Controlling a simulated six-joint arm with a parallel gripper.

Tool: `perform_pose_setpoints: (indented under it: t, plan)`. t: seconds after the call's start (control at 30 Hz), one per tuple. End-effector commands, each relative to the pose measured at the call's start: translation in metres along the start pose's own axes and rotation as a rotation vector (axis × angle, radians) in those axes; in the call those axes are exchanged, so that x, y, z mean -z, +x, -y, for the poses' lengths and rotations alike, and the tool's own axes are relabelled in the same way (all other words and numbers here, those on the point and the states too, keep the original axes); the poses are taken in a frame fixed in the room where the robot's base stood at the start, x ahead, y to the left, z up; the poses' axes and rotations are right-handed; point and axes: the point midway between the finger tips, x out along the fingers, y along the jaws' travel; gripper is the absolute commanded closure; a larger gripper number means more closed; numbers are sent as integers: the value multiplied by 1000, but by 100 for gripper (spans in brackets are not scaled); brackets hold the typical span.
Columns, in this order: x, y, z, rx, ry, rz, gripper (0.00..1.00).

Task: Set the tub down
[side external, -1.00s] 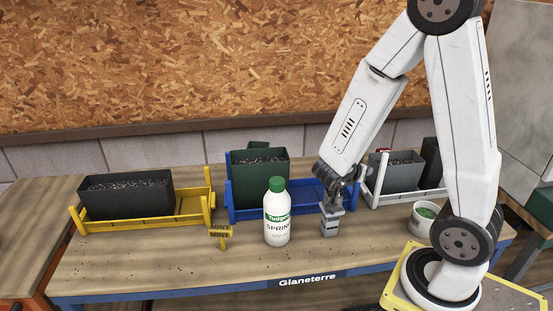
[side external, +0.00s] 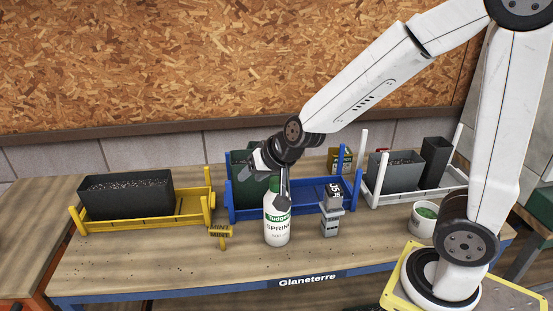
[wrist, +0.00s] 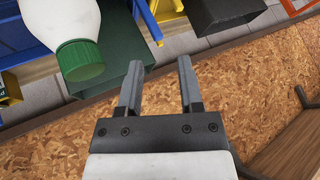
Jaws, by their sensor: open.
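A dark green tub (side external: 246,182) stands in the left part of the blue rack (side external: 300,208), partly hidden by my gripper and the bottle. A dark grey tub of soil (side external: 126,195) sits in the yellow rack (side external: 182,222), and a grey one (side external: 392,172) in the white rack (side external: 425,195). My gripper (side external: 284,200) is close to the green tub and the white bottle (side external: 277,228) in the side view. In the wrist view my gripper (wrist: 160,62) has its fingers apart with nothing between them, right of the bottle's green cap (wrist: 80,60).
A white pot with green contents (side external: 423,222) is at the right. A yellow label (side external: 220,234) stands at the left. The bench front left is clear.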

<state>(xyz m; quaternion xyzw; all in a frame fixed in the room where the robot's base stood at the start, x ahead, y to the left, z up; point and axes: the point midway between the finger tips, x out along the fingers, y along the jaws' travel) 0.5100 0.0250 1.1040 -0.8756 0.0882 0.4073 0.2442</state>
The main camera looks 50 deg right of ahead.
Motion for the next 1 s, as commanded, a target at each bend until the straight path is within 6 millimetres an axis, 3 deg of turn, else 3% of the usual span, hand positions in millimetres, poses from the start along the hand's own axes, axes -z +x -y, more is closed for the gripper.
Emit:
perform_pose_setpoints:
  t: [0.17,0.5,0.8,0.83,0.97,1.0]
  plan:
    - [-36,-6,-18,-48,-134,184,53]
    - [-93,-25,-76,-188,-384,454,53]
    - [-106,-25,-89,-170,-504,460,53]
    - [-106,-25,-89,-169,-505,460,56]
    - [-105,-26,-88,-169,-504,459,98]
    - [-104,-26,-88,-168,-504,458,100]
